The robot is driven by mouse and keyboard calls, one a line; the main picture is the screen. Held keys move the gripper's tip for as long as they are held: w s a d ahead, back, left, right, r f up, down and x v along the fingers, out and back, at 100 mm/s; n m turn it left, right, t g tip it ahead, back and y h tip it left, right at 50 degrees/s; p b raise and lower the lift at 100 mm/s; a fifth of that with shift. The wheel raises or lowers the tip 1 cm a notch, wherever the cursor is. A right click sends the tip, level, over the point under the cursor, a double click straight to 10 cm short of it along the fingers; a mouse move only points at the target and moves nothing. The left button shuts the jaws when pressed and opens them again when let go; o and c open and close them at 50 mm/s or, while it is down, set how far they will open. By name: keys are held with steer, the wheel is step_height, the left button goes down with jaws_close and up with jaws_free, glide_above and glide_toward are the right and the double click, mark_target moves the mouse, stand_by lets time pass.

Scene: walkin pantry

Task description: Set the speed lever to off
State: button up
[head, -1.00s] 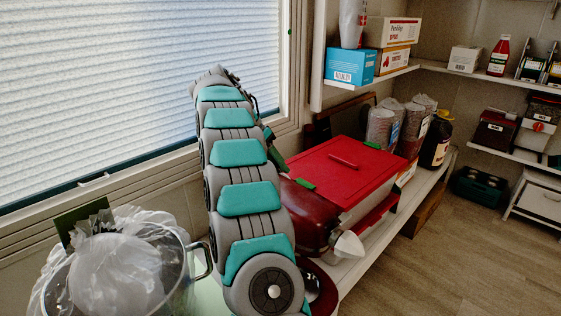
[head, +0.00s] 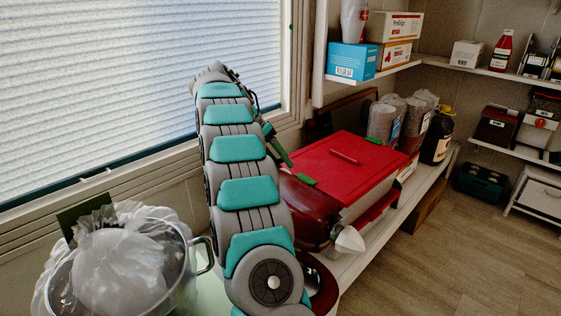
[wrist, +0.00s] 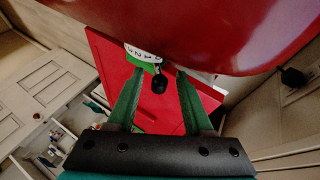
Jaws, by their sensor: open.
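The red stand mixer (head: 303,212) sits on the counter, partly hidden behind my arm in the head view. In the wrist view its glossy red body (wrist: 200,30) fills the top. The speed lever, with a black knob (wrist: 158,83), sticks out below a white dial plate with numbers (wrist: 143,53). My gripper (wrist: 158,74) has two green fingers spread apart, and the knob appears between their tips. I see no clear contact. The lever does not show in the head view, where one green finger (head: 278,153) shows behind my arm.
A second black knob (wrist: 292,77) is at the wrist view's right. A red-lidded bin (head: 345,160) stands behind the mixer. A glass pot with crumpled plastic (head: 120,265) is at the left.

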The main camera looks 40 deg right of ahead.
steer(key=p+v, duration=0.7)
steer(key=shift+a+r+p, duration=0.2)
steer(key=shift+r+p, duration=0.1)
steer(key=shift+r, duration=0.05)
stand_by(0.6)
